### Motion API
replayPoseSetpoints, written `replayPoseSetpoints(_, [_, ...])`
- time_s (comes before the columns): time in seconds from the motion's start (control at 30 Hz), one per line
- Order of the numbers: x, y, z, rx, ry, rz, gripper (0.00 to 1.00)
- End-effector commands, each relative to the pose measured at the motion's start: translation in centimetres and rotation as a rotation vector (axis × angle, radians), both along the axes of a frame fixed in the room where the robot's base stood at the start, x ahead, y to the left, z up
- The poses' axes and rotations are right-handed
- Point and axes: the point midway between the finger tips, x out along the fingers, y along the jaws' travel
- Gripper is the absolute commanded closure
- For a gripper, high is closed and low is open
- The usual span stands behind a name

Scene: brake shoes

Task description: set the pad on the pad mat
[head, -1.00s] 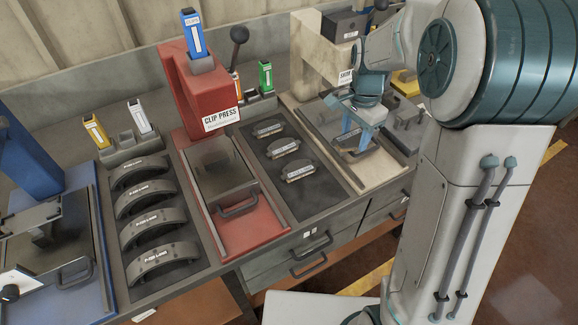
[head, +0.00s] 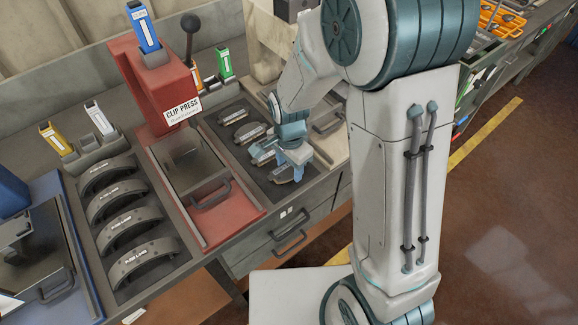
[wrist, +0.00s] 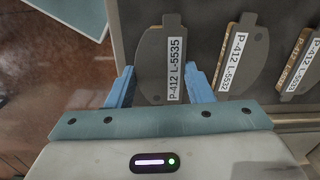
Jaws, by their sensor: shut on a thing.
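The pad in my gripper (wrist: 159,72) is dark grey with a white label reading P-412 L-5535 (wrist: 154,42). The two blue fingers are shut on it, one on each side, in the wrist view. In the head view my gripper (head: 284,164) is over the front end of the dark pad mat (head: 227,142), and the held pad is partly hidden by it. Whether the pad touches the mat or hangs just above it I cannot tell. Three similar pads lie in a row on the mat behind it; the nearest, labelled L-5532 (wrist: 238,52), is close to my right finger.
The red clip press (head: 150,75) with its tray and handle stands left of the mat. Several curved brake shoes (head: 140,258) lie on a rack further left. The bench's front edge is close to the mat.

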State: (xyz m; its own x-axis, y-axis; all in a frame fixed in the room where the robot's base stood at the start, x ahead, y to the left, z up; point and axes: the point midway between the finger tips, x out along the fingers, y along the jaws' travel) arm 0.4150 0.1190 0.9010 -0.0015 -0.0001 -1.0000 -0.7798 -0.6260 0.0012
Motion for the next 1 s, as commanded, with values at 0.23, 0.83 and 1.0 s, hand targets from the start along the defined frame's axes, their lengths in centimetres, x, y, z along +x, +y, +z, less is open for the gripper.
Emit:
replayPoseSetpoints(0.23, [0.1,0.0,-1.3,0.001,-0.003,0.001,0.89])
replayPoseSetpoints(0.83, [0.0,0.0,-1.6,0.001,-0.001,0.001,0.31])
replayPoseSetpoints(1.0, [0.1,0.0,-1.0,0.001,-0.003,0.001,0.31])
